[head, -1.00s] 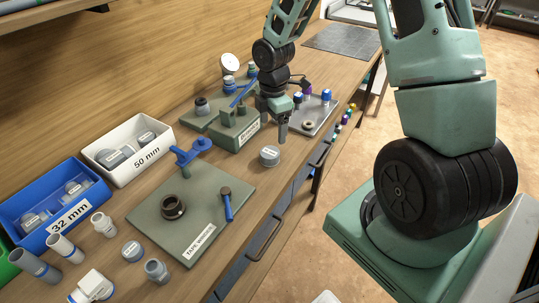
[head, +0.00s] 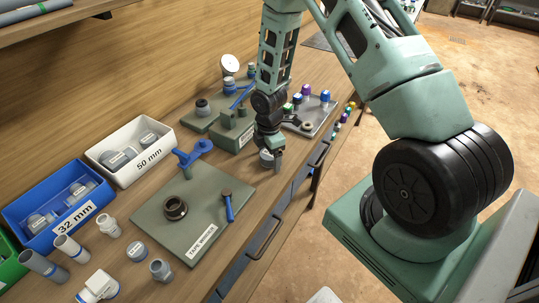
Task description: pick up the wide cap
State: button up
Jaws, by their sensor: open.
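The wide cap (head: 265,160) is a short grey round cap with a pale label, standing on the wooden bench between the green tape-winding board and the bench's front edge. My gripper (head: 271,160) points down right at it, and part of the cap is hidden behind it. One finger shows at the cap's right side. The other finger is hidden, and I cannot tell whether the fingers touch the cap. The jaws are open.
The tape-winding board (head: 165,225) holds a black ring (head: 175,208) and blue-handled tools. Behind my gripper are a green block fixture (head: 232,135) and a grey tray (head: 318,118). A white 50 mm bin (head: 147,178) and a blue 32 mm bin (head: 62,230) line the wall.

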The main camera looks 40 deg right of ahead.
jog(key=c, duration=1)
jog(key=shift+r, duration=0.15)
